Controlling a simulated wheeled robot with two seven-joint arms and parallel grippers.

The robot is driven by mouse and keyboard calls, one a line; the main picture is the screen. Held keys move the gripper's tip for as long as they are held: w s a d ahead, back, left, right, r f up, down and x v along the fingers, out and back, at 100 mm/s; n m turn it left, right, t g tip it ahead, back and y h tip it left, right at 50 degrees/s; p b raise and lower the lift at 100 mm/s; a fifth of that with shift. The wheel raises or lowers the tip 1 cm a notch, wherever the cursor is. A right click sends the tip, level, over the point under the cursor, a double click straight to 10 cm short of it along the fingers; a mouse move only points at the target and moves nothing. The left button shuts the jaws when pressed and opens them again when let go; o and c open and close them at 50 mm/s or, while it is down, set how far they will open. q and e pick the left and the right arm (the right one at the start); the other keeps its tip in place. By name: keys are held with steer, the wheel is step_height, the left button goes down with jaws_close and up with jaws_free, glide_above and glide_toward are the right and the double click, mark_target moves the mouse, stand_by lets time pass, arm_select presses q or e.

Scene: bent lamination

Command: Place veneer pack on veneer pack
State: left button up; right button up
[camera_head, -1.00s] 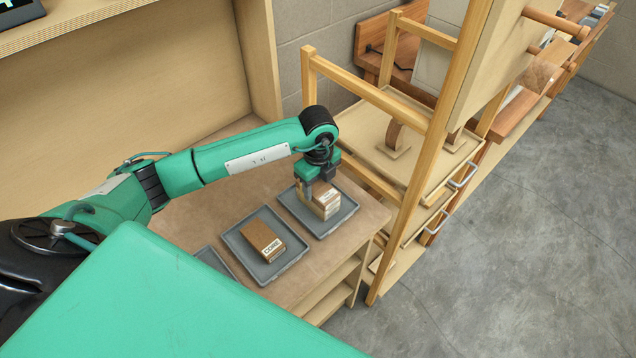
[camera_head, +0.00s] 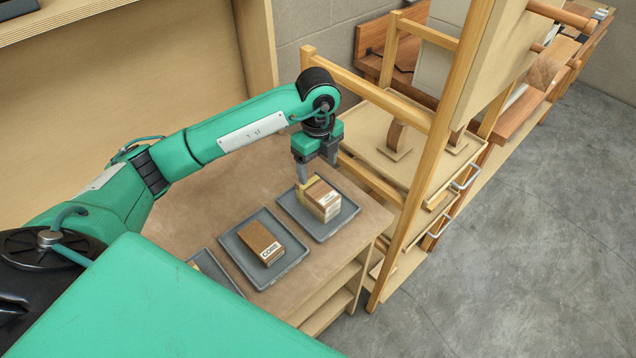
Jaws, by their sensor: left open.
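A brown-topped block with pale layered sides and a white label, seemingly the stacked veneer packs (camera_head: 325,203), sits in the right-hand grey tray (camera_head: 344,222). The seam between packs is too small to make out. My left gripper (camera_head: 317,172) is open and empty just above and behind this stack, fingers pointing down. Its near finger overlaps the stack's back left corner in the picture, so I cannot tell whether they touch. My right gripper is not in view.
A brown block labelled CORE (camera_head: 261,240) lies in the middle grey tray (camera_head: 290,262). A third tray (camera_head: 216,268) is partly hidden by my body. A wooden rack (camera_head: 420,185) with shelves stands close on the right. Bare bench top lies behind the trays.

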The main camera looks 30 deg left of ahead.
arm_select(q)
steer(key=shift+r+b, duration=0.4)
steer(key=shift+r, duration=1.7)
